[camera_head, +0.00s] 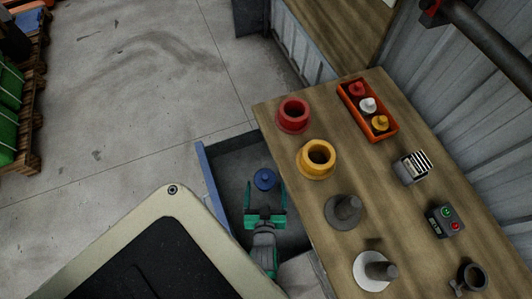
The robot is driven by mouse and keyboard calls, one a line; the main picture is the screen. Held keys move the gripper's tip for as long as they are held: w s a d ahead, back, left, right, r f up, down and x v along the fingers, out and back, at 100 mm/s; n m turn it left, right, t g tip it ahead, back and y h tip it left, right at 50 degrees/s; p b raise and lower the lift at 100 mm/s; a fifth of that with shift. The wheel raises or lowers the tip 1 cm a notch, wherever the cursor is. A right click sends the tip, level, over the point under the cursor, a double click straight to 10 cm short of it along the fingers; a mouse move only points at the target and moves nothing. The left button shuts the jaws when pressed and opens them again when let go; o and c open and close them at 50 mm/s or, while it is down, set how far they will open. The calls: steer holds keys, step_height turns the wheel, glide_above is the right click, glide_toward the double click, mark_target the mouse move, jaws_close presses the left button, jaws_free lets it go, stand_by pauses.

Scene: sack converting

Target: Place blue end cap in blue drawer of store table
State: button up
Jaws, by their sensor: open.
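The blue end cap (265,179) lies inside the open blue drawer (207,172), which is pulled out from the left side of the wooden store table (310,213). My gripper (265,190) reaches over the drawer from below in the picture. Its two green fingers are spread open, with the cap just beyond or between their tips. I cannot tell whether the fingers touch the cap. My gripper and wrist hide part of the drawer floor.
An orange tray (368,110) holds red, white and yellow caps.

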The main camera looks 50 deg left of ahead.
steer(key=shift+v, duration=0.85)
steer(key=shift+r, duration=0.1)
